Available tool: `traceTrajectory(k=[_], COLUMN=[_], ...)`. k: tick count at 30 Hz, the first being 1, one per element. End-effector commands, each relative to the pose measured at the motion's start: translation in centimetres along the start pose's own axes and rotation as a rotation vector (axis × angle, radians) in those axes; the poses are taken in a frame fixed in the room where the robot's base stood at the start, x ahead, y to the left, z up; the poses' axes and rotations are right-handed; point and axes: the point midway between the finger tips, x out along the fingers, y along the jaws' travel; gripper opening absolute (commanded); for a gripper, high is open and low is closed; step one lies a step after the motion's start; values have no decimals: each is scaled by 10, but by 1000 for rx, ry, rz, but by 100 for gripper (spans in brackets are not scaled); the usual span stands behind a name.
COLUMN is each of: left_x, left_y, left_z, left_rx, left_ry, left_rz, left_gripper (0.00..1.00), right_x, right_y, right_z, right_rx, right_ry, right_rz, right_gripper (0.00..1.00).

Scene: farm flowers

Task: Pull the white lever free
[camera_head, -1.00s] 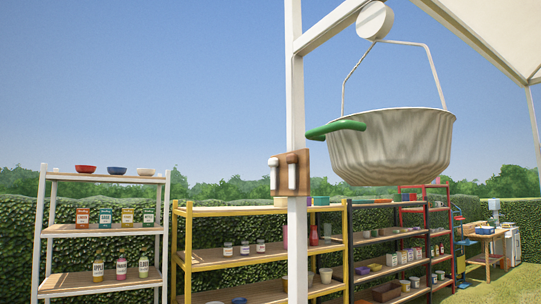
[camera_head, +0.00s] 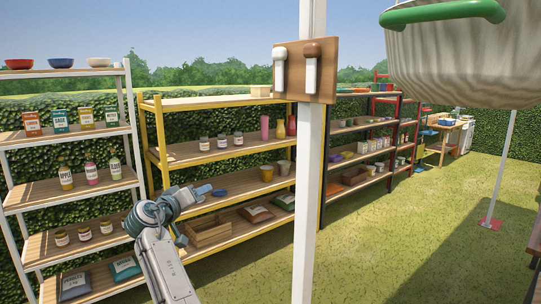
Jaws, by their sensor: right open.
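The white lever (camera_head: 279,72) is the left of two upright levers on a brown wooden panel, with a white knob at its top. The lever beside it (camera_head: 311,72) has a brown knob and a white lower part. The wooden panel (camera_head: 328,72) is fixed to a white post (camera_head: 307,200).
A large whitish bucket (camera_head: 462,65) with a green handle (camera_head: 440,12) hangs at the upper right. A white shelf (camera_head: 60,195) and a yellow shelf (camera_head: 205,153) with jars and pots stand behind my arm. Grass (camera_head: 400,240) right of the post is open.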

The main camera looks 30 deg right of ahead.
Motion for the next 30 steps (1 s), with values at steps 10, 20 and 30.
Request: traceTrajectory(k=[10,20,30], left_x=[-28,-38,-69], left_y=[-3,-4,-6], left_z=[-6,-5,-8], left_rx=[0,0,-1], left_ry=[6,5,6], left_rz=[-1,-1,0], left_gripper=[36,36,36], right_x=[-132,-164,-111], right_y=[302,373,402], right_z=[-166,-171,-159], right_rx=[520,671,667], right_ry=[-34,-74,-73], right_rz=[448,548,549], right_gripper=[53,53,53])
